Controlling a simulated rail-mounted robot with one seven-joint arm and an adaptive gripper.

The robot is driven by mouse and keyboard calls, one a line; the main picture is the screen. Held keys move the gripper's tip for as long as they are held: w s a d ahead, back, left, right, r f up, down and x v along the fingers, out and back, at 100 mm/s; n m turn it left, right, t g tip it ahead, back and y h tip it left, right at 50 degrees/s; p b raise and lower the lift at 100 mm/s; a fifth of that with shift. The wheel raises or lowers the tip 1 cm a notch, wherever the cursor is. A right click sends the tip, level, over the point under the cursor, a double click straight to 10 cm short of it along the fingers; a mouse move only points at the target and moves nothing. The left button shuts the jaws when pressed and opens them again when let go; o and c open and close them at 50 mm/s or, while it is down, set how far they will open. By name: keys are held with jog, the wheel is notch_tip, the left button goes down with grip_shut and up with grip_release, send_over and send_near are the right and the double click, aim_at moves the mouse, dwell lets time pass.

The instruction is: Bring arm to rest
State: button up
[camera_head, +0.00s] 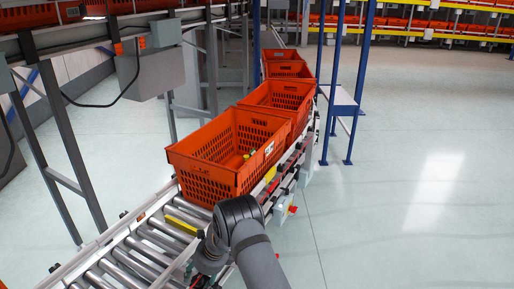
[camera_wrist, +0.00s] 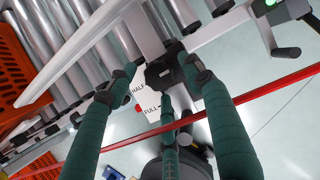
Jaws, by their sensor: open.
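My arm (camera_head: 245,235) reaches in from the bottom of the head view and bends down beside the right rail of the roller conveyor. Its end is mostly hidden there behind the arm links. In the wrist view my gripper (camera_wrist: 160,78) has its dark green fingers spread apart, with nothing held between them. Behind the fingers are the conveyor's metal side rail and a white label reading HALF and FULL (camera_wrist: 146,98). I cannot tell whether the fingers touch the rail.
An orange tote (camera_head: 208,180) with small yellow-green items inside stands on the conveyor (camera_head: 150,238), just beyond my arm. More orange totes (camera_head: 280,97) line up behind it. A red bar (camera_wrist: 265,88) crosses the wrist view. Open floor (camera_head: 420,190) lies to the right.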

jog(key=shift+s+f+m, duration=0.1)
jog(key=shift+f+m, duration=0.05)
jog(key=shift+m, duration=0.55)
jog(key=s+p+v, duration=0.1)
jog(key=v, duration=1)
jog(key=s+a+r+n+g+y, duration=0.1)
jog(key=s+a+r+n+g, duration=0.4)
jog(key=s+a+r+n, duration=0.3)
jog(key=w+d+f+n+t+h+b, duration=0.1)
jog(key=w+d+f+b, duration=0.35)
jog(key=w, duration=0.25)
jog(key=w+d+f+n+b, duration=0.2)
jog(key=w+d+f+b, duration=0.1)
jog(key=w+b, duration=0.25)
jog(key=x, duration=0.6)
jog(key=w+p+x, duration=0.1)
jog(key=x, duration=0.3)
jog(key=shift+d+f, duration=0.1)
jog(key=shift+w, duration=0.1)
